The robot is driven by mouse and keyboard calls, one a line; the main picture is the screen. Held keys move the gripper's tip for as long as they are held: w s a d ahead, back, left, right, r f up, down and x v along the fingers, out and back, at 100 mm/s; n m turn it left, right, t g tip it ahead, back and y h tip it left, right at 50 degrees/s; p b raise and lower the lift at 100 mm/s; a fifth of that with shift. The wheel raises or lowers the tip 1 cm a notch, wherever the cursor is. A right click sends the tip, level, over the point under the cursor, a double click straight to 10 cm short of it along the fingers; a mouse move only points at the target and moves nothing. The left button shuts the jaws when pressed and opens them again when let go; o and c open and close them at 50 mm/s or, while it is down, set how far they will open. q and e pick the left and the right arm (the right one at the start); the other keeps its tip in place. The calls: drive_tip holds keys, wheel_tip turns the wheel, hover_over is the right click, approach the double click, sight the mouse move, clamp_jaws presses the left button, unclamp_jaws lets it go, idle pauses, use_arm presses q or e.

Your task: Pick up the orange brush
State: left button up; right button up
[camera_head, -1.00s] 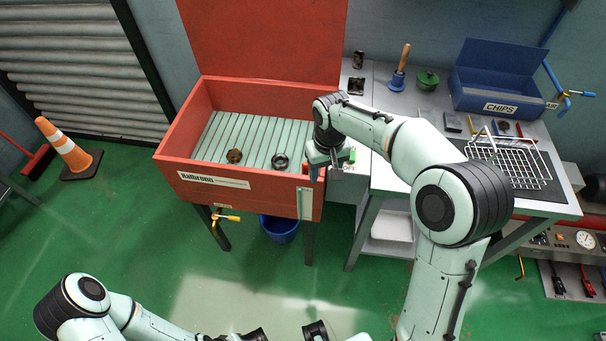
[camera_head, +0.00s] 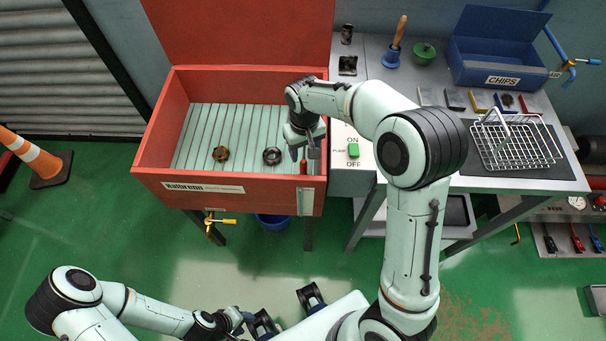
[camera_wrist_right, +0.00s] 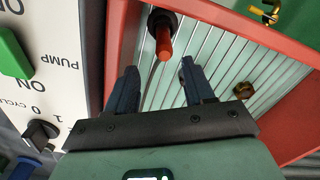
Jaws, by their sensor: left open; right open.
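An orange-red handle (camera_head: 303,167), which I take to be the brush, stands at the front right of the red basin (camera_head: 230,198). In the right wrist view the handle (camera_wrist_right: 163,42) points toward my fingers, just ahead of the gap between them. Its lower end is hidden, with a dark ring showing behind it. My right gripper (camera_head: 305,152) is open and empty above the basin's right side. Its two dark fingers (camera_wrist_right: 157,80) show apart in the wrist view. My left gripper (camera_head: 240,318) is low at the bottom of the head view, away from the basin.
A brass nut (camera_head: 220,154) and a dark ring (camera_head: 272,156) lie on the slatted basin floor. The pump switch panel (camera_head: 352,160) is right of my gripper. The bench holds a wire basket (camera_head: 515,140) and a blue chips bin (camera_head: 500,62).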

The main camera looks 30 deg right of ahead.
sight(303, 161)
drive_tip(key=f, duration=0.3)
drive_tip(key=s+a+f, duration=0.1)
drive_tip(key=shift+f, duration=0.85)
clamp_jaws()
